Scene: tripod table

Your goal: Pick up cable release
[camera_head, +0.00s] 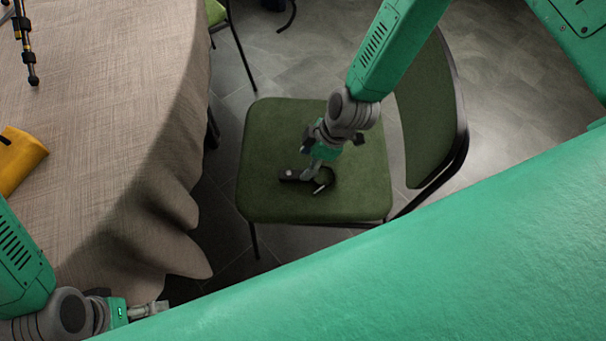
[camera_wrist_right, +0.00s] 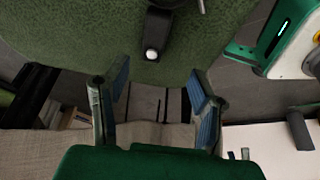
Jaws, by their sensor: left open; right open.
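The cable release (camera_head: 290,174) lies on the green chair seat (camera_head: 265,135), a small dark body with a pale button and what looks like a dark looped cord beside it. In the right wrist view, the black cable release (camera_wrist_right: 155,32) shows at the top with its round white button towards me. My right gripper (camera_head: 320,160) is over the seat, close to the cable release and partly covering it. In the wrist view, my right gripper (camera_wrist_right: 158,95) is open, with nothing between its fingers. My left gripper (camera_head: 150,309) is open at the lower left, near the tablecloth's lower edge.
A table with a beige cloth (camera_head: 110,90) stands to the left of the chair. A yellow object (camera_head: 20,160) and a tripod leg (camera_head: 27,50) are on it. The chair's green backrest (camera_head: 425,115) rises right of the seat. Another chair (camera_head: 214,12) is behind.

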